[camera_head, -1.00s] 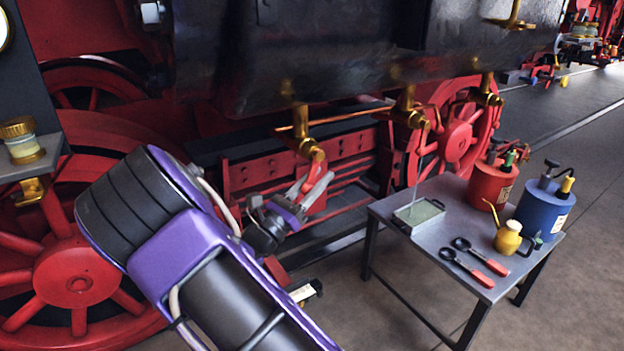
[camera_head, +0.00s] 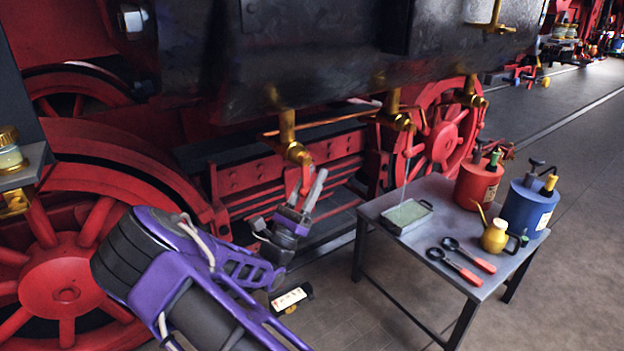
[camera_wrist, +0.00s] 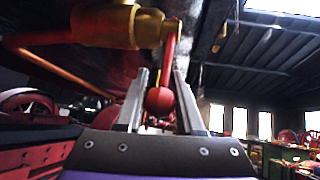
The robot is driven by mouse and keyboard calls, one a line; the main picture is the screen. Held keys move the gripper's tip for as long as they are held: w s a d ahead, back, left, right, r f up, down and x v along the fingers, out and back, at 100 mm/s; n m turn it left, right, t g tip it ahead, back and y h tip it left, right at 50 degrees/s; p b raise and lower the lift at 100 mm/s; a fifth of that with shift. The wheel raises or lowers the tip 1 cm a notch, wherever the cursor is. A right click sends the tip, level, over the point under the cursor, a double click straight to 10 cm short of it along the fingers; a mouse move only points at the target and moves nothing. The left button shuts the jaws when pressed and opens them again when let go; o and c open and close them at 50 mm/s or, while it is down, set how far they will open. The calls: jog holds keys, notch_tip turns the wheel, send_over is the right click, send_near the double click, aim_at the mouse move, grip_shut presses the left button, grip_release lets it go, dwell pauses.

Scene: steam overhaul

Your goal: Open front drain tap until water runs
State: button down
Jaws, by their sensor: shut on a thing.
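A brass drain tap (camera_head: 290,138) hangs under the dark boiler, with a red lever (camera_head: 306,175) pointing down from it. My gripper (camera_head: 313,182) reaches up from below, its fingers on either side of the lever. In the wrist view the lever's red ball end (camera_wrist: 160,101) sits between the two fingers, below the brass tap body (camera_wrist: 112,26). My gripper is shut on this lever. No water shows under this tap. A second brass tap (camera_head: 396,118) is to its right, with a thin pale streak, like water, falling from it into a shallow tray (camera_head: 384,222).
A grey table (camera_head: 452,205) stands at the right. It bears a red can (camera_head: 478,184), a blue can (camera_head: 527,210), a yellow oil can (camera_head: 494,237) and two red-handled tools (camera_head: 466,262). Red wheels (camera_head: 65,285) stand close to my arm. Floor at the right is clear.

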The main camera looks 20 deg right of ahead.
jog(key=c, duration=0.5)
grip_release()
jog(key=v, duration=1.7)
jog(key=shift+s+a+f, duration=0.1)
jog(key=shift+s, duration=0.05)
